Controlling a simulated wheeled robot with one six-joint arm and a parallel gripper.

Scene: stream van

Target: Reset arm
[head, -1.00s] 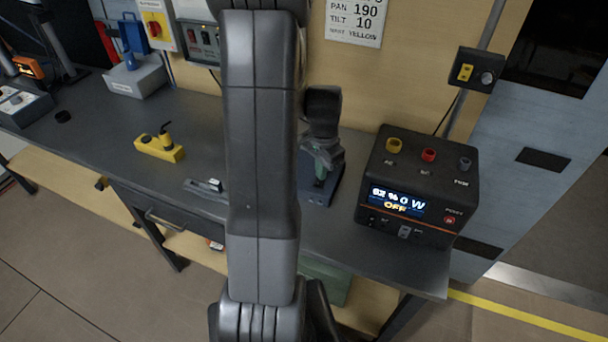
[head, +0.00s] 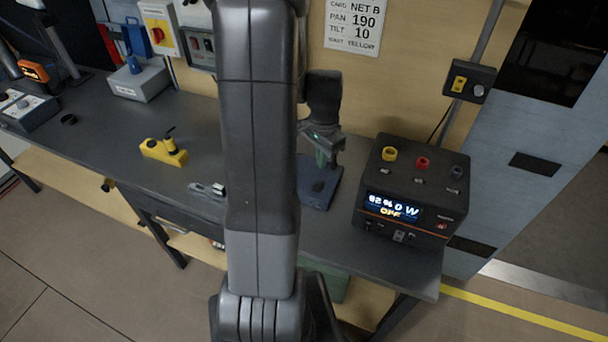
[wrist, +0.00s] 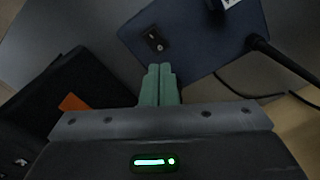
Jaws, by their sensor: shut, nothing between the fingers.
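My gripper (head: 326,158) shows in the head view just right of my own arm, which crosses the middle of the picture. Its green fingers point down above a dark blue flat box (head: 318,188) on the bench. In the wrist view the two green fingers (wrist: 159,84) are shut together with nothing between them. The blue box (wrist: 195,40) lies beyond their tips, with a small dark switch (wrist: 155,40) on its top and a black cable at its right. My arm hides part of the bench.
On the grey bench (head: 110,160), a black power unit (head: 410,205) reading "OFF" stands right of my gripper. A yellow device (head: 163,151) and a small grey piece (head: 207,190) lie to the left. A grey box (head: 140,80) stands at the back. A wall switch (head: 470,76) hangs at upper right.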

